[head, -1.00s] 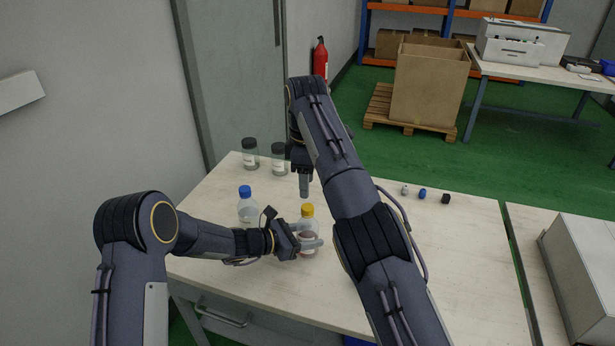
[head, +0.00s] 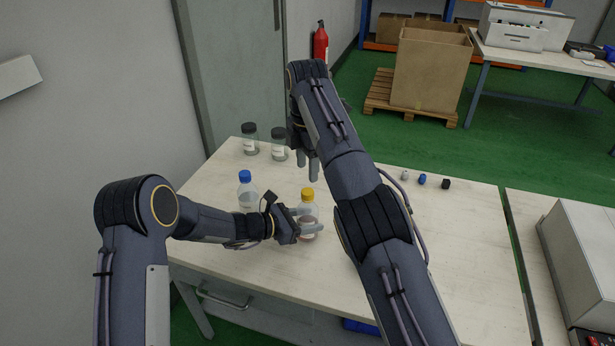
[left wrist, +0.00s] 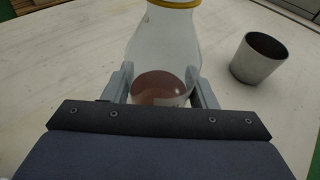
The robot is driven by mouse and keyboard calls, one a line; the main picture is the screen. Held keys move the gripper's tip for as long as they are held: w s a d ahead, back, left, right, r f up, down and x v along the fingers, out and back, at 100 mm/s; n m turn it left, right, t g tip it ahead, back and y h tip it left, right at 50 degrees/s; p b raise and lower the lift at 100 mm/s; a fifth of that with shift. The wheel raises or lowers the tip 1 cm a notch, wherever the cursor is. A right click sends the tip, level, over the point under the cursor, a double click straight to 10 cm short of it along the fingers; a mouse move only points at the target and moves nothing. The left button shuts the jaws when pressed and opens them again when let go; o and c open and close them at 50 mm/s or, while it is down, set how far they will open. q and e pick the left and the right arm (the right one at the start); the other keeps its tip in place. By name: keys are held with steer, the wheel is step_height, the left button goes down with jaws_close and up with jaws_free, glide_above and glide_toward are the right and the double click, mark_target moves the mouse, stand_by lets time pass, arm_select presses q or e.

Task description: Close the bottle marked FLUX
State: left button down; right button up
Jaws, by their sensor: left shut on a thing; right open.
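A clear bottle with a yellow cap (head: 308,195) and reddish contents stands upright at the table's front; I cannot read its label. My left gripper (head: 311,221) is shut around its body. In the left wrist view the bottle (left wrist: 163,45) is between the fingers, its yellow top cut off by the frame edge. My right gripper (head: 307,168) is open and empty, pointing down behind and above the yellow-capped bottle. A blue-capped bottle (head: 246,192) stands to its left. Two dark-capped jars (head: 250,140) (head: 279,146) stand at the back. I cannot see which is marked FLUX.
Small white (head: 405,175), blue (head: 422,179) and black (head: 445,184) pieces lie on the table (head: 465,260) at right. The left wrist view shows a metal cup (left wrist: 258,58) near the bottle. A grey box (head: 590,245) stands at far right. My right arm crosses the middle.

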mark_target(308, 191)
steer(key=shift+f, duration=3.6)
